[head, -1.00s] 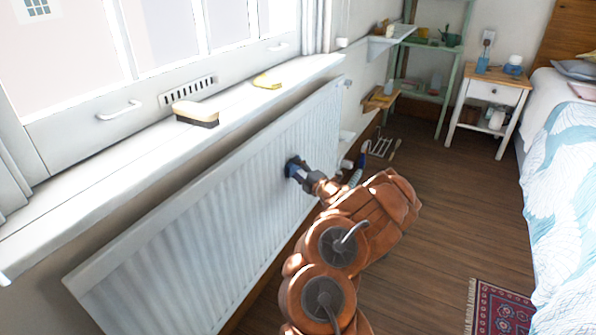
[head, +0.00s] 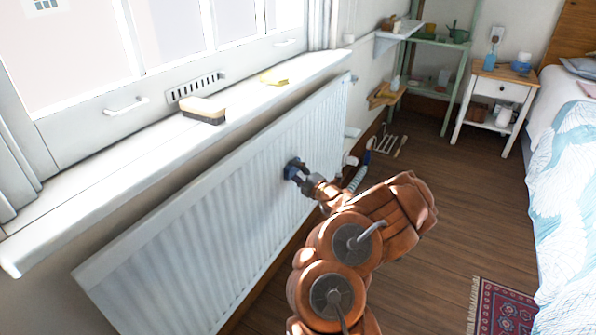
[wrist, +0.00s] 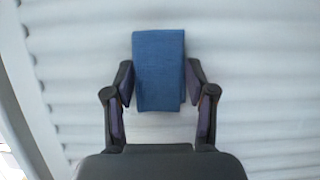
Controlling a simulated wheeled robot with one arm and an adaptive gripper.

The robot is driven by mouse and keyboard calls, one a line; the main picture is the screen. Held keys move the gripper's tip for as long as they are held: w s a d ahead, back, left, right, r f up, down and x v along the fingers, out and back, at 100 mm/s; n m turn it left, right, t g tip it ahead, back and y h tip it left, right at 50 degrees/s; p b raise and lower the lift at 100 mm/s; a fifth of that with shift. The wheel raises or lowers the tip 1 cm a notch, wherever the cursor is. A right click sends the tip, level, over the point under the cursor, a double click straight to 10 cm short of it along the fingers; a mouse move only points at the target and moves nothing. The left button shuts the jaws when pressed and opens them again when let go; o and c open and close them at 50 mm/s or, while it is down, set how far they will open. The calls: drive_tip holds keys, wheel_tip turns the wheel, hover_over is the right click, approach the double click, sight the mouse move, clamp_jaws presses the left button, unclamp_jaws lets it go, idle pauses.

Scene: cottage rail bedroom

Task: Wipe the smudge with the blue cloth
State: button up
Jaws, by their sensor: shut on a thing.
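The blue cloth (wrist: 160,70) is a folded rectangle between the fingers of my gripper (wrist: 160,100) in the wrist view. In the head view the cloth (head: 291,167) is a small dark blue patch at the tip of my gripper (head: 297,173), in front of the white ribbed radiator (head: 215,215). My gripper is shut on the cloth and faces the radiator panel. I cannot tell whether the cloth touches the panel. I see no smudge in either view; the cloth and gripper hide part of the panel.
A brush (head: 203,110) and a yellow cloth-like item (head: 273,78) lie on the windowsill (head: 120,165) above the radiator. A green shelf (head: 447,85), a nightstand (head: 500,88) and a bed (head: 565,170) stand beyond. Wooden floor (head: 460,190) is open between the radiator and bed.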

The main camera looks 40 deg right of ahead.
drive_tip(key=shift+s+d+p, duration=0.3)
drive_tip(key=shift+s+p, duration=0.25)
drive_tip(key=shift+s, duration=0.35)
drive_tip(key=shift+s+d+p, duration=0.3)
drive_tip(key=shift+s+p, duration=0.3)
drive_tip(key=shift+s, duration=0.35)
drive_tip(key=shift+s+d+p, duration=0.3)
drive_tip(key=shift+s+p, duration=0.25)
drive_tip(key=shift+s, duration=0.35)
drive_tip(key=shift+s, duration=0.1)
drive_tip(key=shift+s+d+p, duration=0.25)
drive_tip(key=shift+s+p, duration=0.25)
drive_tip(key=shift+s, duration=0.15)
drive_tip(key=shift+s+d+p, duration=0.2)
drive_tip(key=shift+s+p, duration=0.3)
drive_tip(key=shift+s, duration=0.15)
